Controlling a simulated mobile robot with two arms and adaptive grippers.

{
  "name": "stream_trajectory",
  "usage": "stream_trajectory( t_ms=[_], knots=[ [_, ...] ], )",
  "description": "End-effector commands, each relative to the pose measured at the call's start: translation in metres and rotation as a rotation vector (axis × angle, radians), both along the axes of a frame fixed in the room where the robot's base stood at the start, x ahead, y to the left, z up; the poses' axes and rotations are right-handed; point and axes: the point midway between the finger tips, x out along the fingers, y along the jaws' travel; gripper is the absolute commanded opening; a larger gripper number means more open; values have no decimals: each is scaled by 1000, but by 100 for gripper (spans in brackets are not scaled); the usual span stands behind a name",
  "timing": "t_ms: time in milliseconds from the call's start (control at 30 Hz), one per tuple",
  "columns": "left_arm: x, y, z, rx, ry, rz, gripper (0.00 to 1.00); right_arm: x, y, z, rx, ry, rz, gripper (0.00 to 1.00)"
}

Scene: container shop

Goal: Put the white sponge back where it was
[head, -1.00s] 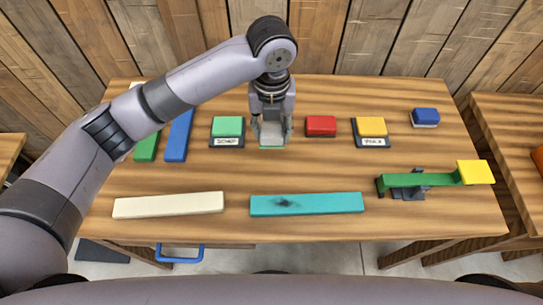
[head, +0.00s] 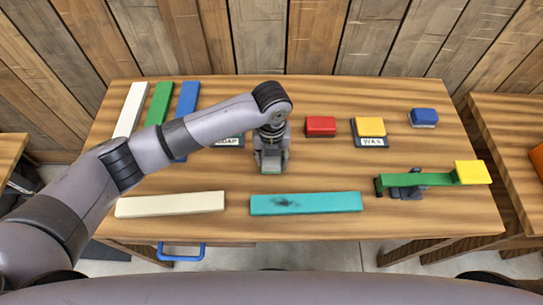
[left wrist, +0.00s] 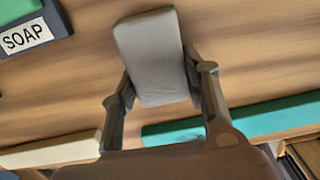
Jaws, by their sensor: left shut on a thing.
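My left gripper (head: 271,162) is shut on a pale grey-white sponge with a green edge, over the middle of the table. In the left wrist view the sponge (left wrist: 153,60) sits between the two fingers, its pale broad face toward the camera. In the head view the gripper hides most of it, and only a thin green edge shows at the fingertips. Whether it touches the table is hard to tell. My right gripper is not in view.
A green block on a SOAP-labelled pad (head: 230,142) is partly behind my arm. A red block (head: 320,126), a yellow block on a WAX pad (head: 370,128) and a blue block (head: 424,117) stand right. Cream (head: 170,204) and teal (head: 305,203) bars lie in front; a green-yellow lever (head: 430,179) stands right.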

Motion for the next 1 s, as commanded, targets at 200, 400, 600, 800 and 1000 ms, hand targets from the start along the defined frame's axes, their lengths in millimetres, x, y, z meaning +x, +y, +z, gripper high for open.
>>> stream_trajectory(
  t_ms=[200,400,600,800,1000],
  knots=[
    [0,0,-3,-1,0,0,44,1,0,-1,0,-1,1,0],
    [0,0,-3,0,1,0,57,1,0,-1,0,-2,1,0],
    [0,0,-2,0,1,1,62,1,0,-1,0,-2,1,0],
    [0,0,0,0,0,1,62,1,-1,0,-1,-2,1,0],
    [1,0,24,-2,-4,0,62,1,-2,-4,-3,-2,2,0]
  ],
)
